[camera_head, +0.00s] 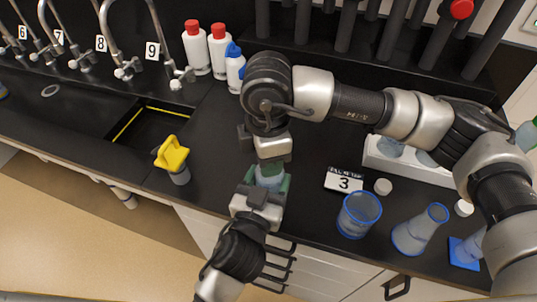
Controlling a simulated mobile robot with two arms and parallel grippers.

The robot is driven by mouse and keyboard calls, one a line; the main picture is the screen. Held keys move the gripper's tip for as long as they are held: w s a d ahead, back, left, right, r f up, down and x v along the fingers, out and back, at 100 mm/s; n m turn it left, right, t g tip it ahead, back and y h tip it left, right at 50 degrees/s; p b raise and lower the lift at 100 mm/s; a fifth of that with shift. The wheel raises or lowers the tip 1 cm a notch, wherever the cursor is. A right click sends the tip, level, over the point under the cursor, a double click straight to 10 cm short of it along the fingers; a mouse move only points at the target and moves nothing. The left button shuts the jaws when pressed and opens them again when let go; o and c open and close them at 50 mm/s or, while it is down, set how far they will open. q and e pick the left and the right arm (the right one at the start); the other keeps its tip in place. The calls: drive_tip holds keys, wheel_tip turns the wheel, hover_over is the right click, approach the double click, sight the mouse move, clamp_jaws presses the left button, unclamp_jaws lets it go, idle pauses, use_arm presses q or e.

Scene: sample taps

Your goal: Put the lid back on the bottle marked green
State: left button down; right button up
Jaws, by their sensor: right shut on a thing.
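A pale, translucent bottle (269,182) is near the bench's front edge, in the middle of the view, between the green-tinted fingers of my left gripper (267,184). Whether those fingers press on it, I cannot tell. My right gripper (270,160) reaches down from above, directly over the bottle's top. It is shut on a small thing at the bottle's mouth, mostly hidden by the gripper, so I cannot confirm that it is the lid. A white round lid (383,187) lies on the bench beside the "3" sign; another white lid (464,208) lies farther right.
A blue-rimmed beaker (358,215) and a flask (419,230) stand right of the bottle. A white rack (408,170) is behind them. A yellow-topped object (173,158) stands left, beside the sink (145,130). Red- and blue-capped bottles (218,50) stand at the back.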

drive_tip(key=shift+m, duration=0.6)
drive_tip(key=o, duration=0.9)
drive_tip(key=shift+r, duration=2.3)
drive_tip(key=shift+c, duration=0.3)
